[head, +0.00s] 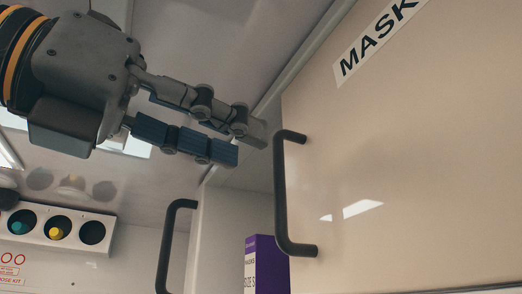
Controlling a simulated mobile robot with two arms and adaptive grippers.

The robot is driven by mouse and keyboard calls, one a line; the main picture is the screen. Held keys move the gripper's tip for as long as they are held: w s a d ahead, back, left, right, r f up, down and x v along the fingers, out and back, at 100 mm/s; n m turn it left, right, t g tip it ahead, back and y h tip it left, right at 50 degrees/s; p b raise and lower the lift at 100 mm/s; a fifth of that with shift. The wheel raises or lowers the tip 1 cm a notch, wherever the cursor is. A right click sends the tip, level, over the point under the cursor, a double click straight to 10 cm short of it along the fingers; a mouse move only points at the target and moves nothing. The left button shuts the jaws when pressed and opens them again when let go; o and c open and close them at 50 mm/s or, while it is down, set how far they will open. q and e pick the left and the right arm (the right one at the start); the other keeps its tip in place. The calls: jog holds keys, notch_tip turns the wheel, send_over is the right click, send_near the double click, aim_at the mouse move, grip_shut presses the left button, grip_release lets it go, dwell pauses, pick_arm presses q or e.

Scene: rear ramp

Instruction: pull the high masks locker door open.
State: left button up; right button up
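The masks locker door (420,180) is a large cream panel filling the right side of the head view, with a "MASK" label (375,40) cut off at the top. Its dark bar handle (280,195) runs upright along the door's left edge. My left gripper (251,143) comes in from the upper left, its fingers pointing right and slightly down. The fingertips are apart and empty, just left of the handle's top end; no contact with it shows. The depth gap is hard to judge. My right gripper is not in view.
A second dark handle (174,245) stands at lower left of the masks handle. A purple box (263,262) shows beside the door's lower left edge, partly hidden. A white panel with round holes (60,229) is on the far left wall. The ceiling is close above.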

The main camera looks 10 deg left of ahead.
pick_arm(q)
jog(key=v, duration=0.7)
dwell(0.5)
